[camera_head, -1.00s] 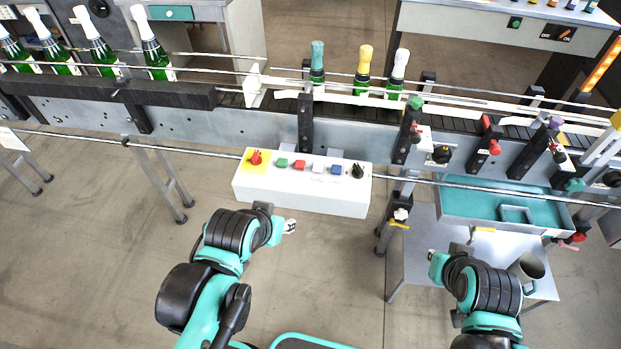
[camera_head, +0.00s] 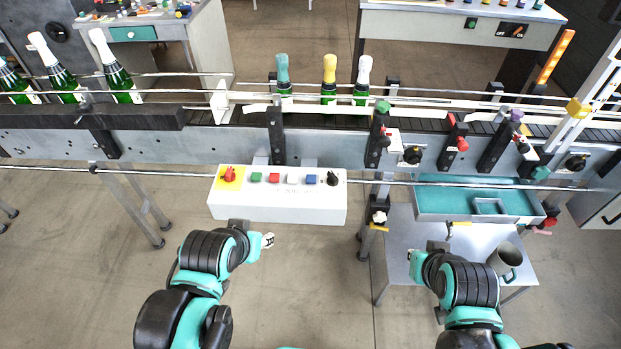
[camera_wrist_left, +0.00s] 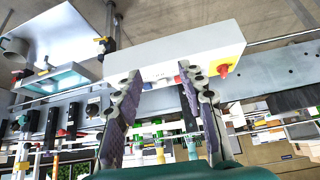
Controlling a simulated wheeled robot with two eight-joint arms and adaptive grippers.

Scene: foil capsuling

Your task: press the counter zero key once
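A white control box (camera_head: 278,207) hangs on the front of the bottling line. Its top holds a red knob (camera_head: 229,174) on a yellow patch, then green (camera_head: 256,177), red (camera_head: 274,178), white (camera_head: 293,178) and blue (camera_head: 311,179) keys and a black selector (camera_head: 333,178). The key labels are too small to read. My left gripper (camera_head: 266,241) is below and in front of the box, apart from it. In the left wrist view its fingers (camera_wrist_left: 160,84) are spread and empty, with the box (camera_wrist_left: 180,52) beyond, upside down. My right gripper (camera_head: 416,262) is at the lower right; its fingers are unclear.
A metal rail (camera_head: 450,184) runs along the line's front at box height. Green bottles (camera_head: 117,73) stand on the conveyor behind. A teal tray (camera_head: 450,203) and a grey mug (camera_head: 504,258) are at the right, near my right arm. Floor before the box is clear.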

